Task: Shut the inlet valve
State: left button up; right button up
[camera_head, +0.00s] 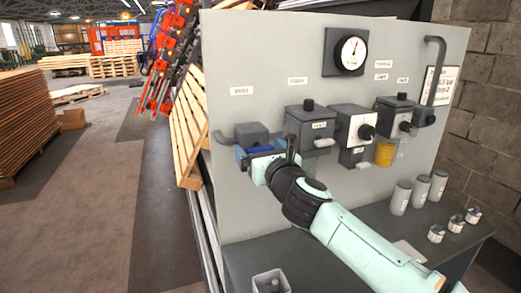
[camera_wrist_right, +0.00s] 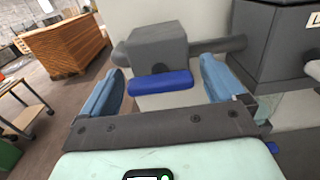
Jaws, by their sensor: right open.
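A grey valve body (camera_head: 250,134) with a blue lever is mounted at the left end of the grey panel, on a pipe. In the right wrist view the valve body (camera_wrist_right: 158,47) shows with its blue lever (camera_wrist_right: 161,81) lying crosswise below it. My right gripper (camera_head: 258,154) is in front of this valve. Its two blue fingers (camera_wrist_right: 160,68) are spread, one on each side of the lever, with gaps on both sides. The label above the valve is too small to read surely. My left gripper is not in view.
Right of the valve is a grey box unit (camera_head: 310,124), close to my right finger. Further right are more units, a yellow part (camera_head: 384,154) and a gauge (camera_head: 350,53). Grey canisters (camera_head: 401,197) stand on the shelf (camera_head: 340,262) below. Open floor lies left.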

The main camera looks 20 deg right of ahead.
jog(key=c, duration=1)
jog(key=shift+c, duration=0.2)
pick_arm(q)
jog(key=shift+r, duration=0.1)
pick_arm(e)
jog(key=n+p, duration=0.2)
jog(key=n, duration=0.2)
jog(key=shift+r, duration=0.1)
jog(key=n+p, duration=0.2)
jog(key=n, duration=0.3)
jog(key=shift+n, duration=0.3)
jog(key=n+p, duration=0.2)
jog(key=n, duration=0.3)
jog(key=shift+n, duration=0.4)
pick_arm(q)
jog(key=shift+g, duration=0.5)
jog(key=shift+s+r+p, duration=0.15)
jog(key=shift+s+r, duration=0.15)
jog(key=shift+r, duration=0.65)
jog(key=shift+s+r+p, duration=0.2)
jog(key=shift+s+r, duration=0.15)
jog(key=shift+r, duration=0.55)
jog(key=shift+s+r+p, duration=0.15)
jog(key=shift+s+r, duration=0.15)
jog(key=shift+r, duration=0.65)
pick_arm(e)
jog(key=shift+n, duration=1.2)
jog(key=o, duration=1)
